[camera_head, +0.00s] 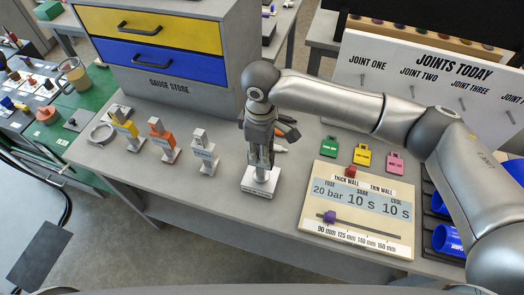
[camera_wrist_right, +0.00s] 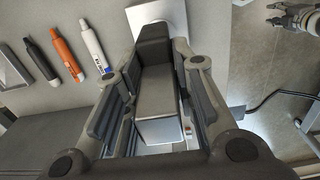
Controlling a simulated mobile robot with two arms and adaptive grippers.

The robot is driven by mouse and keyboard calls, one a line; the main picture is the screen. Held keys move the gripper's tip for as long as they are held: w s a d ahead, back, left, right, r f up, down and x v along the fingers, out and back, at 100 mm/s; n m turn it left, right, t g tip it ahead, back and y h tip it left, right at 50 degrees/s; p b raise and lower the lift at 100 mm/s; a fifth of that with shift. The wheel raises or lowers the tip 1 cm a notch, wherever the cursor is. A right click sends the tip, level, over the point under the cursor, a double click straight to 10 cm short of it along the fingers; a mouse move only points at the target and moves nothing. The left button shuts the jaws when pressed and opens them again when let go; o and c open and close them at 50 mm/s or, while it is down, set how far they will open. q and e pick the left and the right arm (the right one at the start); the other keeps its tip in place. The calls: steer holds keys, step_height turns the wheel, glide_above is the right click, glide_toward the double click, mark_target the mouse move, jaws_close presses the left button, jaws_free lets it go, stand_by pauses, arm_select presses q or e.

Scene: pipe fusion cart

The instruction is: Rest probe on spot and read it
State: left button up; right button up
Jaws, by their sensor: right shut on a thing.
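My right gripper (camera_head: 262,160) points down at the table. In the right wrist view, its fingers (camera_wrist_right: 155,105) are shut on the sides of a grey block-shaped tool (camera_wrist_right: 160,90) with a dark upper part. The tool is at a white stand (camera_head: 261,183) with a label too small to read; I cannot tell whether it is clear of the stand. Similar stands hold a yellow tool (camera_head: 125,127), an orange tool (camera_head: 161,137) and a grey tool (camera_head: 203,150) to the left. My left gripper (camera_wrist_right: 295,17) shows at the wrist view's top right, over the floor, fingers apart.
A panel (camera_head: 350,205) with settings, a red slider and a purple slider lies right of the stand. Green (camera_head: 329,145), yellow and pink tags lie behind it. Markers (camera_wrist_right: 66,58) lie near the gripper. A drawer cabinet (camera_head: 165,50) and a "Joints today" board (camera_head: 430,75) stand behind.

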steer(key=shift+s+f, duration=0.15)
steer(key=shift+f, duration=0.05)
steer(key=o, duration=1)
steer(key=shift+o, duration=0.2)
steer(key=shift+r, duration=0.1)
steer(key=shift+r, duration=0.1)
step_height(320, 180, up, 12)
steer(key=shift+f, duration=0.1)
